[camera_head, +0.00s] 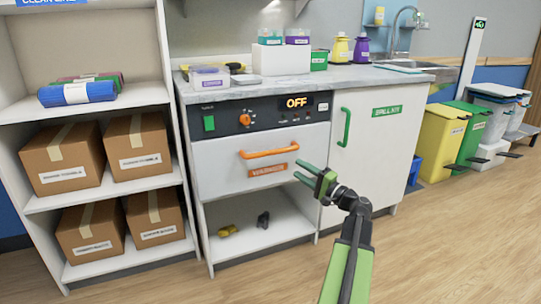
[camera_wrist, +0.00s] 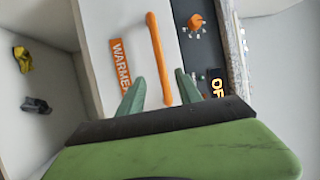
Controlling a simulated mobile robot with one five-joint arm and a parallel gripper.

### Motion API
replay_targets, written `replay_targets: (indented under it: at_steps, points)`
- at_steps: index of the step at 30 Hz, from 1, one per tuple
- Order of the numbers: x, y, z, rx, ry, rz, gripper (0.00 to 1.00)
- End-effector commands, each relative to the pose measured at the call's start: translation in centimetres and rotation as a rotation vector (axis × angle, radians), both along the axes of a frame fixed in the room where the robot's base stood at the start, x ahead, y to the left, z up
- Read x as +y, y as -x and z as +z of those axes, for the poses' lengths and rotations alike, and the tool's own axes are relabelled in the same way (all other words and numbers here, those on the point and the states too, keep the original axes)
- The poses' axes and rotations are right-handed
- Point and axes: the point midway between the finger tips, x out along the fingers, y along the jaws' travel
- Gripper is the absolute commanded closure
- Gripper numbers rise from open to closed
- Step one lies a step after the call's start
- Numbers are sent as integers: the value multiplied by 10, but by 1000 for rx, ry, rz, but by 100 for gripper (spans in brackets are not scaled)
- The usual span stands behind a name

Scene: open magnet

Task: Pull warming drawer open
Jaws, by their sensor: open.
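The warming drawer (camera_head: 225,165) is a white front under a dark control panel, and it looks shut. Its orange bar handle (camera_head: 269,153) runs across the front, above an orange label. My green gripper (camera_head: 307,174) is open and empty, in front of the drawer to the lower right of the handle. In the wrist view the handle (camera_wrist: 158,58) appears upright, with its near end between my two open fingertips (camera_wrist: 160,88). I cannot tell how far the fingertips are from the handle in depth; no grip on it shows.
The control panel (camera_head: 260,112) has an orange knob and a display reading OFF. An open shelf (camera_head: 255,240) below holds a yellow item and a dark item. A white door with a green handle (camera_head: 346,127) is to the right.

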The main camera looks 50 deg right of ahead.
Motion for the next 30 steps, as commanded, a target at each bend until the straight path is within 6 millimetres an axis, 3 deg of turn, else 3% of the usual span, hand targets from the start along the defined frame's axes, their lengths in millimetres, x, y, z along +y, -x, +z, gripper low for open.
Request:
replay_targets:
  at_steps: [9,15,21,30]
  points:
    - [0,-83,17,0,1,4,59]
    - [1,-124,24,1,1,4,59]
    - [3,-142,26,1,2,3,59]
    - [3,-143,26,1,1,3,61]
